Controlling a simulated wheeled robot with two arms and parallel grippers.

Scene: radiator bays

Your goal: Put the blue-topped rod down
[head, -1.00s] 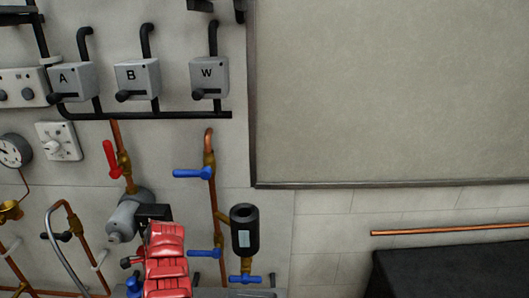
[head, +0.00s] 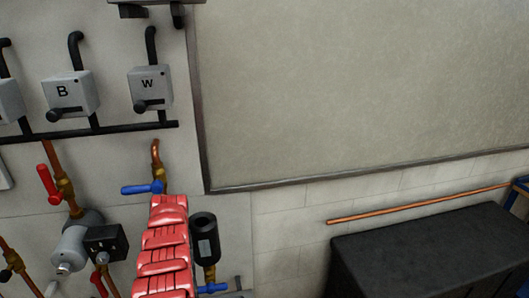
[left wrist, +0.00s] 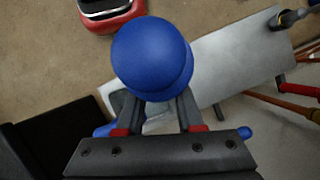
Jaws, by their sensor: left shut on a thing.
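The blue-topped rod shows its round blue top (left wrist: 150,57) in the left wrist view. My left gripper (left wrist: 157,112) is shut on it, with one finger on each side just below the blue top. The rest of the rod is hidden under the top and behind the gripper. In the head view neither the rod nor my gripper's fingers can be made out. My right gripper is in neither view.
A black-covered bench (head: 430,245) stands at the lower right, its visible top clear. A copper pipe (head: 425,205) runs above it. Blue-handled valve (head: 143,188), red-handled valve (head: 48,184) and black cylinder (head: 204,233) crowd the left wall. A pale panel (left wrist: 235,58) lies below the gripper.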

